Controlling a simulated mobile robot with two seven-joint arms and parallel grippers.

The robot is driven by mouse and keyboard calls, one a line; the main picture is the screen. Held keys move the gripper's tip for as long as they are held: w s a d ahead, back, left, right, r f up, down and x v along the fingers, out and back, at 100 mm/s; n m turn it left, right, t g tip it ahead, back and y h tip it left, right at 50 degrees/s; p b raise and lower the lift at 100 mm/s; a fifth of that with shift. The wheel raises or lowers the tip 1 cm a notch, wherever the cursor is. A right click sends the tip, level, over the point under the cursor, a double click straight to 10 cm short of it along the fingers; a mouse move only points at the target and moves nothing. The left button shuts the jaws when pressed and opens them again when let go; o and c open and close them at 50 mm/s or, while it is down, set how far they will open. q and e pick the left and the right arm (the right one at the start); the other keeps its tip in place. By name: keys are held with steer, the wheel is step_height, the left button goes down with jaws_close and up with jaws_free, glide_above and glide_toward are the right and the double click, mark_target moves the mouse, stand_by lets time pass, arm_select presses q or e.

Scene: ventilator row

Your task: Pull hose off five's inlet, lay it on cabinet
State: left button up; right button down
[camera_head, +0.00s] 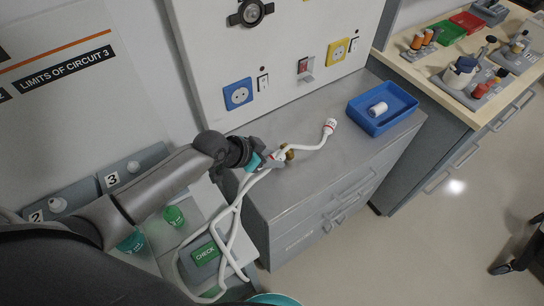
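A white hose (306,148) runs up from the lower left onto or just over the grey cabinet top (350,150). Its free end (330,126) has a red ring and points toward the wall panel. Nearer my gripper the hose has a teal part, a red mark and a brass-coloured piece (287,154). My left gripper (258,157) is right at the teal part, at the cabinet's left end. Its fingers are too small and covered to show whether they are closed on the hose. My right gripper is out of view. I see units marked 2 and 3, but no label five.
A blue tray (405,104) with a white roll (377,109) stands at the cabinet's right end. The cabinet top's middle is bare. A wall panel with sockets (238,94) rises behind. A green CHECK label (205,254) is below the hoses. A wooden-topped bench is at right.

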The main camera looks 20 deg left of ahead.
arm_select(q)
steer(key=o, duration=0.5)
steer(key=shift+o, duration=0.2)
steer(key=s+a+r+p, duration=0.3)
steer(key=r+p, duration=0.3)
steer(key=r, duration=0.3)
steer(key=s+a+r+p, duration=0.3)
steer(key=s+r+p, duration=0.2)
steer(key=r, duration=0.5)
steer(key=shift+r+p, duration=0.15)
steer(key=shift+p, duration=0.65)
steer(key=shift+s+a, duration=0.1)
